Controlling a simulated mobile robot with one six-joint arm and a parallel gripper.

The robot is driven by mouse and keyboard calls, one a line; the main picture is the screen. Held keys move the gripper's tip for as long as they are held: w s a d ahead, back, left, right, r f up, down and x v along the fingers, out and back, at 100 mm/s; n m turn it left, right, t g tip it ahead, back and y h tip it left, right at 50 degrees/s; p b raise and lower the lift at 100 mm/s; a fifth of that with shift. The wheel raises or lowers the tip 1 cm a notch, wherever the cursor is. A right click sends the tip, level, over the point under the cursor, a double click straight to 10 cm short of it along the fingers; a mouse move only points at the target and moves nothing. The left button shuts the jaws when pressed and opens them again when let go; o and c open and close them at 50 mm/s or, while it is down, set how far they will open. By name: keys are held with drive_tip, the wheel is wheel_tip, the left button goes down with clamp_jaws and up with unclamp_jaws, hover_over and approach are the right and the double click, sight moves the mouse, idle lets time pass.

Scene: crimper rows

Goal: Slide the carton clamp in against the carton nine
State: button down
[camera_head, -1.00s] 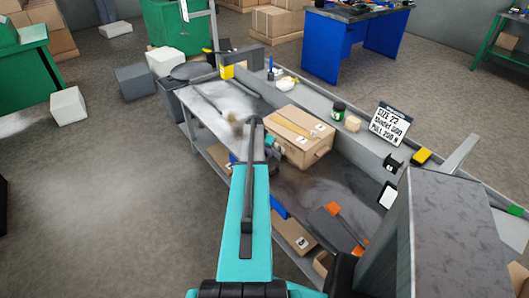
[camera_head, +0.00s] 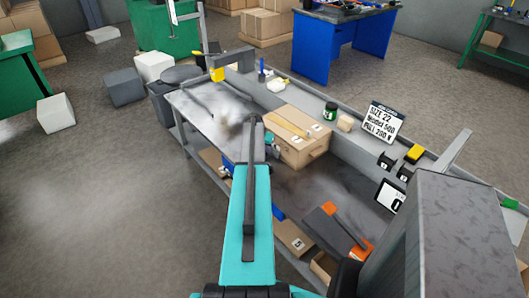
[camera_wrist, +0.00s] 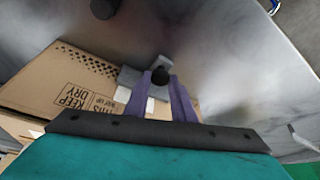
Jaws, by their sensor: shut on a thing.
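A brown cardboard carton (camera_head: 297,150) with tape and a white label sits on the grey bench; its label number is too small to read. In the wrist view the carton (camera_wrist: 62,84), printed "KEEP DRY", fills the left side. The carton clamp (camera_wrist: 130,78) is a grey block with a dark round knob, beside the carton's near corner. Whether the two touch, I cannot tell. My gripper (camera_wrist: 160,98) has its purple fingers shut on the clamp at the knob. In the head view my arm hides most of the gripper and clamp.
The bench top (camera_head: 300,185) is bare right of the carton. A sign (camera_head: 382,122), a dark green jar (camera_head: 330,111) and a small display (camera_head: 390,196) stand along the back. An orange and dark tool (camera_head: 335,230) lies nearer. More cartons (camera_head: 292,238) sit below.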

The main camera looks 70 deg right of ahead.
drive_tip(key=shift+w+d+r, duration=0.1)
drive_tip(key=shift+d+r, duration=0.05)
drive_tip(key=shift+d, duration=0.05)
drive_tip(key=c, duration=1.6)
unclamp_jaws()
drive_tip(key=shift+o, duration=0.4)
drive_tip(key=shift+a, duration=0.1)
drive_tip(key=shift+a, duration=0.1)
drive_tip(key=b+v, duration=0.3)
drive_tip(key=v, duration=1)
drive_tip(key=shift+a+r, duration=0.15)
drive_tip(key=shift+r, duration=0.15)
